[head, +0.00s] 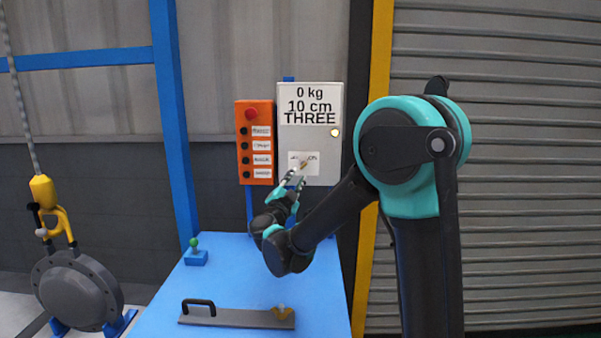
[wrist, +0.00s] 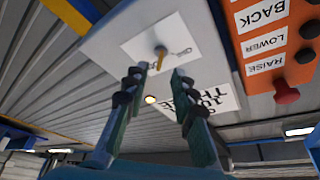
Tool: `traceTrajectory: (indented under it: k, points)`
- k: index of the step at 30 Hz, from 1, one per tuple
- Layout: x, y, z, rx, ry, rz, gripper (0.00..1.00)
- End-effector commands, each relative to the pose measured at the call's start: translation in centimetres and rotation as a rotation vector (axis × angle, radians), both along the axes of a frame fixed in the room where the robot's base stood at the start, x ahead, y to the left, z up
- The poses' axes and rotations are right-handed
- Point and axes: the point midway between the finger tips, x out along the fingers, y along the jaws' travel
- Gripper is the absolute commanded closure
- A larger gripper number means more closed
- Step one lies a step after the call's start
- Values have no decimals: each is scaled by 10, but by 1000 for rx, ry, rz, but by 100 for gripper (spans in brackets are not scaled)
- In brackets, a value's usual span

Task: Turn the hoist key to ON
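The hoist key (head: 304,163) is a small brass-coloured key on a white label on the front of a light grey control box (head: 325,155). In the wrist view the key (wrist: 160,55) sticks out of the label, with a small chain or ring beside it. My gripper (head: 294,179) is just in front of the label, slightly below and left of the key. In the wrist view my gripper (wrist: 161,73) is open and empty, its fingertips on either side of the key and apart from it. The label's lettering is partly hidden, so I cannot read the key's setting.
An orange button panel (head: 255,142) with a red knob (head: 252,113) hangs left of the box. A blue table (head: 235,285) below carries a grey bar with a black handle (head: 199,303). A yellow hoist hook (head: 48,205) holds a grey flanged shell (head: 77,297) at left.

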Motion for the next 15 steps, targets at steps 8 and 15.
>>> traceTrajectory:
  k: [8,15]
  points:
    - [-43,13,-12,-1,-1,2,74]
    - [-53,15,-16,-1,0,0,74]
